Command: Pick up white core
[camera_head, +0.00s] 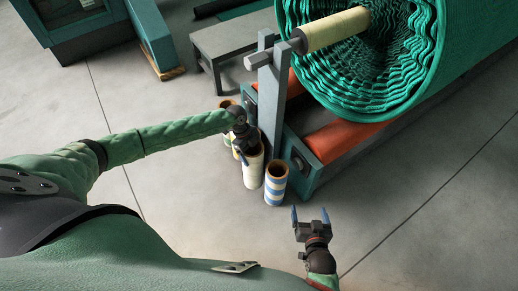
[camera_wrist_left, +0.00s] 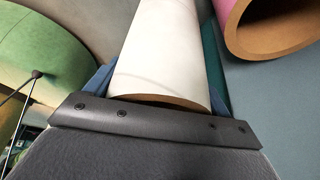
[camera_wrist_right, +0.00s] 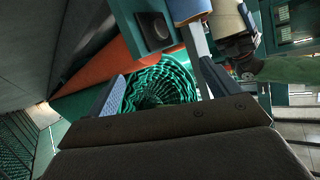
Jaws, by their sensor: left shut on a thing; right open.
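The white core (camera_head: 254,168) stands upright on the floor among other cores, beside the machine frame. In the left wrist view the white core (camera_wrist_left: 163,50) lies between the two blue fingers of my left gripper (camera_wrist_left: 160,85), which is shut on it. In the head view my left gripper (camera_head: 243,150) is at the top of this core and hides part of its rim. My right gripper (camera_head: 310,216) is open and empty over the floor at the lower right. Its fingers also show apart in the right wrist view (camera_wrist_right: 157,90).
A blue-and-white striped core (camera_head: 275,184) stands just right of the white one. Other cores stand behind, partly hidden by my arm. The green netting roll (camera_head: 375,60) hangs on the frame (camera_head: 272,95). A grey bench (camera_head: 222,45) stands behind. Floor at right is clear.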

